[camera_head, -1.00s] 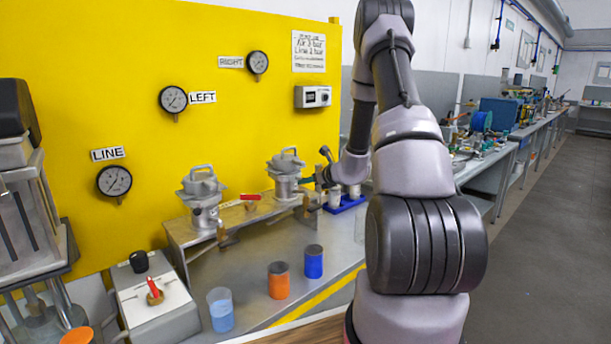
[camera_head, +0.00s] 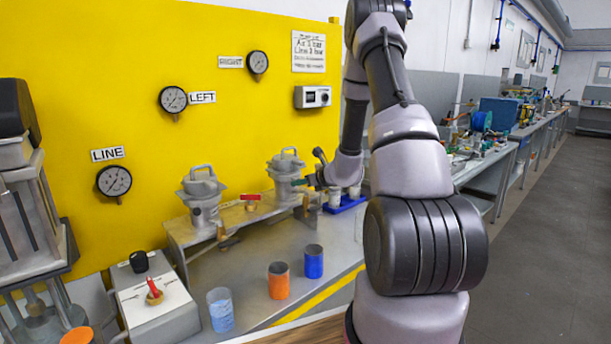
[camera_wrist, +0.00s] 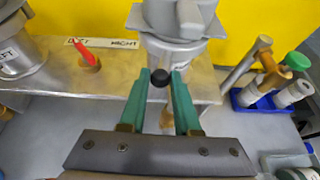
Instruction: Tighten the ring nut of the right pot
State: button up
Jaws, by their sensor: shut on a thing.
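The right pot (camera_head: 286,175) is a grey metal pot with a handled lid, standing on the steel shelf. It also shows at the top of the wrist view (camera_wrist: 178,48). My gripper (camera_wrist: 160,82) has its two green fingers on either side of a round black knob (camera_wrist: 159,77) at the pot's front, and is shut on it. I cannot tell from the picture whether this knob is part of the ring nut; the ring nut itself is not clearly distinguishable. In the head view my wrist reaches the pot from its right side, and the fingers are hard to see.
The left pot (camera_head: 202,197) stands on the same shelf. A red-handled valve (camera_wrist: 88,60) lies between the pots. A blue rack (camera_head: 345,204) with white-grey bottles stands right of the right pot. Orange (camera_head: 279,281) and blue (camera_head: 313,262) cups stand on the bench in front.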

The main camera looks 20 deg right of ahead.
jog(key=shift+a, duration=0.95)
jog(key=shift+a, duration=0.9)
jog(key=o, duration=1.4)
jog(key=shift+w+a, duration=0.1)
jog(key=shift+c, duration=0.2)
jog(key=v, duration=0.7)
